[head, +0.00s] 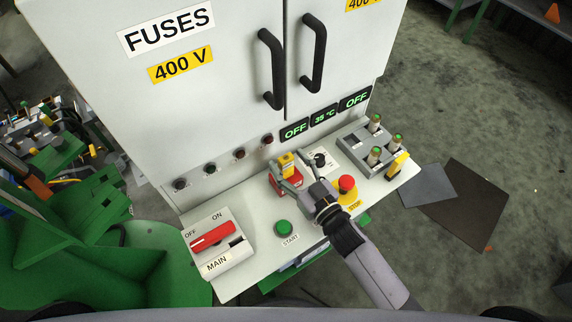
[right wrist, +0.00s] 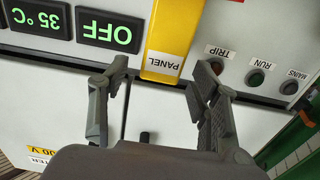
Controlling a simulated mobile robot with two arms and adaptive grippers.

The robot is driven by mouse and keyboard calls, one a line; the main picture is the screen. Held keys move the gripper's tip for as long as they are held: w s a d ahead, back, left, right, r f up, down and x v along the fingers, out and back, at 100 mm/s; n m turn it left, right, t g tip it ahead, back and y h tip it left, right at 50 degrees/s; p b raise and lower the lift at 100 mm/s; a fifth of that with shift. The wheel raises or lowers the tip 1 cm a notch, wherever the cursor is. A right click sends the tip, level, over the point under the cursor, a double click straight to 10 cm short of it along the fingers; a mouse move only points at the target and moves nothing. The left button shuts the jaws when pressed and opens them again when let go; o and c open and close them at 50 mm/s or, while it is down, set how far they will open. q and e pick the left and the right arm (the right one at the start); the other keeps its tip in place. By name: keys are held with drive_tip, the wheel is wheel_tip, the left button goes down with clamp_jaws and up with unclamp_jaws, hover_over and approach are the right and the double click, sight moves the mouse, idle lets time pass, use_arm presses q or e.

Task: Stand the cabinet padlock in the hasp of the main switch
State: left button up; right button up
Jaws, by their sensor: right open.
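The main switch (head: 225,252) is a pale box at the panel's front left, marked OFF, ON and MAIN. Its red handle (head: 212,236) lies across it, with a dark slot (head: 236,241) beside the handle. A yellow block (head: 287,160) shows at my right gripper (head: 290,178), above a red piece (head: 283,190). I take these for the padlock and its stand; the gripper partly hides them. In the right wrist view the yellow block (right wrist: 172,35) carries a PANEL label and lies between the open fingers (right wrist: 158,88), with gaps on both sides. My left gripper is not in view.
A green START button (head: 284,228) and a yellow-based red STOP button (head: 347,185) flank my right arm. A grey fuse tray (head: 352,140) with a yellow piece (head: 397,165) stands at right. The cabinet doors (head: 225,90) rise behind. The shelf between START and the switch is clear.

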drive_tip(key=shift+x, duration=1.2)
drive_tip(key=shift+s, duration=0.1)
clamp_jaws()
